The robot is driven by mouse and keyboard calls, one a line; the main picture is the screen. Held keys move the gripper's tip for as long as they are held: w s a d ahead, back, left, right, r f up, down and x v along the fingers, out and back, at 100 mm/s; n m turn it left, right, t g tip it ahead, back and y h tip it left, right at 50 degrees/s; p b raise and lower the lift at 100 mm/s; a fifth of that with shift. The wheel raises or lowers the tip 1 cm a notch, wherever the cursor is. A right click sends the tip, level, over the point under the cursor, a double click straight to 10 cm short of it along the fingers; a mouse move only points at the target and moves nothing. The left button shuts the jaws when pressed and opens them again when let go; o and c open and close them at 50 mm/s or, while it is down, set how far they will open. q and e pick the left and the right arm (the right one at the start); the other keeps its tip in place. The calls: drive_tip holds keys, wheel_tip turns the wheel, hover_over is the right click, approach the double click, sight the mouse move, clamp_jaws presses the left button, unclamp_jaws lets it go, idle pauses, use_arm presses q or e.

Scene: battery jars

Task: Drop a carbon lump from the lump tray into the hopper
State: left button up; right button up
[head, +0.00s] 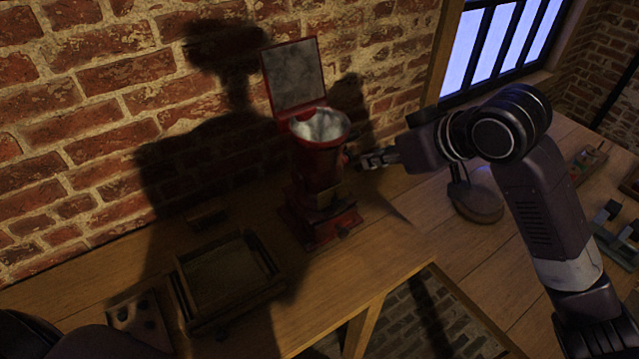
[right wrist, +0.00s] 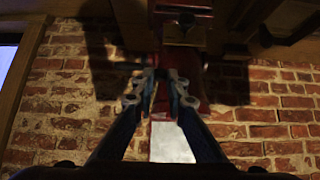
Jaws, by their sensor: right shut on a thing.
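The hopper (head: 318,128) is the pale-lined bowl on top of a red mill, with its square lid (head: 294,74) standing open behind it. The mill's red body also shows upside down in the right wrist view (right wrist: 190,96). My right gripper (head: 362,161) is just right of the hopper, below its rim level in the picture. Its fingers (right wrist: 161,78) close on something small and dark; I cannot tell whether it is a carbon lump. A small tray (head: 120,318) with dark spots, perhaps the lump tray, lies at the lower left in shadow. My left gripper is out of view.
An empty-looking wooden box (head: 185,300) stands on the bench left of the mill. A round dark object (head: 477,203) stands under my right arm. The brick wall (head: 110,100) is close behind. The bench has an opening at the front, with brick floor below.

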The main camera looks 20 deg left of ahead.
use_arm(q)
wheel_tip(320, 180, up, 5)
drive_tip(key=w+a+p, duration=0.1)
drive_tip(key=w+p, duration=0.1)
drive_tip(key=p, duration=0.2)
use_arm(e)
drive_tip(key=w+a+r+m, duration=0.1)
drive_tip(key=a+r, duration=0.4)
drive_tip(key=r, duration=0.3)
drive_tip(key=w+a+r+m, duration=0.1)
drive_tip(key=a+r, duration=0.4)
drive_tip(key=r, duration=0.3)
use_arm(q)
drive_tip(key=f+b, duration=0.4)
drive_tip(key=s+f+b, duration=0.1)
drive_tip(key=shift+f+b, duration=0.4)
use_arm(e)
drive_tip(key=shift+t+h, duration=0.4)
drive_tip(key=f, duration=0.6)
drive_tip(key=shift+d, duration=0.25)
drive_tip(key=o, duration=0.8)
drive_tip(key=shift+s+r, duration=0.1)
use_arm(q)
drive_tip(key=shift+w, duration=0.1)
use_arm(e)
drive_tip(key=shift+o, duration=0.2)
